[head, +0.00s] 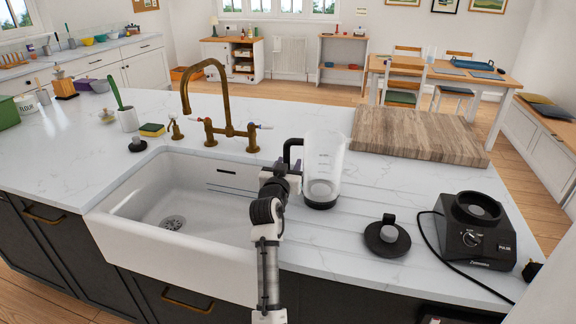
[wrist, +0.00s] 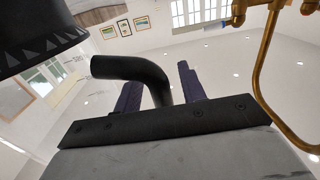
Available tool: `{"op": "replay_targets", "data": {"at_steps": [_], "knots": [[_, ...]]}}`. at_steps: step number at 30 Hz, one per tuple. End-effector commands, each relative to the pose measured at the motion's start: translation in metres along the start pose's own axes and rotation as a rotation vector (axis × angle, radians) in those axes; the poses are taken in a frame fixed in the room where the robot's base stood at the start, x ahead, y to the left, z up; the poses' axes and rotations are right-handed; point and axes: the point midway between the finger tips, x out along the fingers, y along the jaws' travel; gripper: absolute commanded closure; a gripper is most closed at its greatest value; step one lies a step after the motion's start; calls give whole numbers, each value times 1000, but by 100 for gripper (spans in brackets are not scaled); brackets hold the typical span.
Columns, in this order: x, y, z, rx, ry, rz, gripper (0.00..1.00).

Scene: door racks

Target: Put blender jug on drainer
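The blender jug (head: 325,160) is clear with a dark bottom and a black handle (head: 293,152). It is upright at the right edge of the sink, beside the drainer (head: 362,210), the grooved counter area. Whether its bottom touches the counter is hard to tell. My gripper (head: 287,176) is at the handle, on the jug's left side. In the wrist view the curved black handle (wrist: 130,68) passes between the two fingers of my gripper (wrist: 162,85), nearly filling the gap; the contact itself is hidden. Part of the dark jug bottom (wrist: 38,35) shows at upper left.
The white sink (head: 200,235) is left of my arm, with a brass tap (head: 228,132) behind it. A black lid (head: 387,237) and the blender base (head: 476,232) with its cable stand at right. A wooden board (head: 420,135) lies behind. The grooved counter between jug and lid is clear.

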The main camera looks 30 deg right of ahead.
Motion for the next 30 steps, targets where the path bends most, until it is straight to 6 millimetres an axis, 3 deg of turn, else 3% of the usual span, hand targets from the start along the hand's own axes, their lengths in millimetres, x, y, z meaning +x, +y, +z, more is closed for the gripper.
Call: {"op": "replay_targets", "data": {"at_steps": [11, 24, 30], "knots": [[-4, 0, -1, 0, 0, 0, 60], [-84, -1, 0, 0, 2, -1, 60], [-111, 0, -1, 0, 1, 0, 60]]}}
